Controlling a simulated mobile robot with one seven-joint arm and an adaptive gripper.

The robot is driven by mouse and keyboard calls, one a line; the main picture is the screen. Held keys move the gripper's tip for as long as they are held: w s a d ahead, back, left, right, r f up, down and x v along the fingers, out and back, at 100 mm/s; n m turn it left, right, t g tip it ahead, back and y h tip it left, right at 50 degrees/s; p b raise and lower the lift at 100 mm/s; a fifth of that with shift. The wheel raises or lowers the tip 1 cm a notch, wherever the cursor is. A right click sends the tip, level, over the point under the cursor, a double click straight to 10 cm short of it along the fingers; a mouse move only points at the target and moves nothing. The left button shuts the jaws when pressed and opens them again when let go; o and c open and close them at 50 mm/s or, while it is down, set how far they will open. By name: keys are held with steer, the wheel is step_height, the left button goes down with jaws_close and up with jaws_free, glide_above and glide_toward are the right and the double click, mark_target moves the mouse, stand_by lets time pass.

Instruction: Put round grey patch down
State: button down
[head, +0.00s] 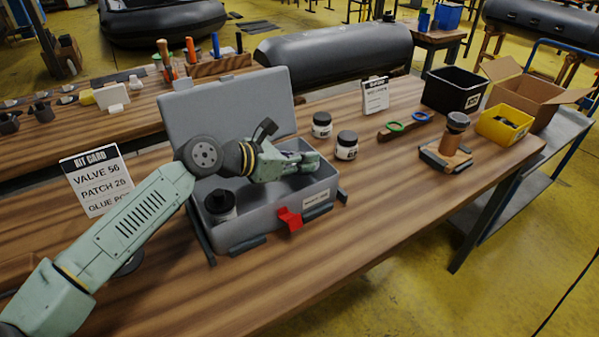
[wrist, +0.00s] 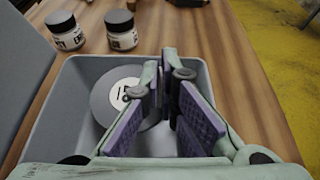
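The round grey patch (wrist: 103,101) shows in the wrist view as a flat disc with a white numbered label. It lies in the grey box (wrist: 62,105), partly covered by my left finger. My gripper (wrist: 166,75) reaches into the box over the disc's right side, its purple-padded fingers apart with a narrow gap and nothing clearly held between them. In the head view, my gripper (head: 308,162) is low over the right half of the open grey case (head: 262,226). The patch cannot be made out there.
A dark-lidded container (head: 220,204) stands in the case's left part. The raised lid (head: 228,105) is behind my wrist. Two jars (head: 322,125) (head: 347,145) stand right of the case. A kit card (head: 96,181) stands left. The bench front is clear.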

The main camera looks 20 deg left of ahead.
mark_target(297, 174)
step_height(297, 174, down, 4)
steer(key=shift+f+p, duration=0.1)
steer(key=shift+p, duration=0.5)
steer(key=shift+f+b, duration=0.6)
steer(key=shift+b, duration=0.5)
steer(key=c, duration=2.3)
jaws_free()
steer(key=o, duration=0.5)
steer(key=shift+r, duration=0.2)
steer(key=shift+r+p, duration=0.25)
steer(key=shift+p, duration=0.35)
steer(key=b+v, duration=0.3)
steer(key=v, duration=0.9)
steer(key=shift+r, duration=0.3)
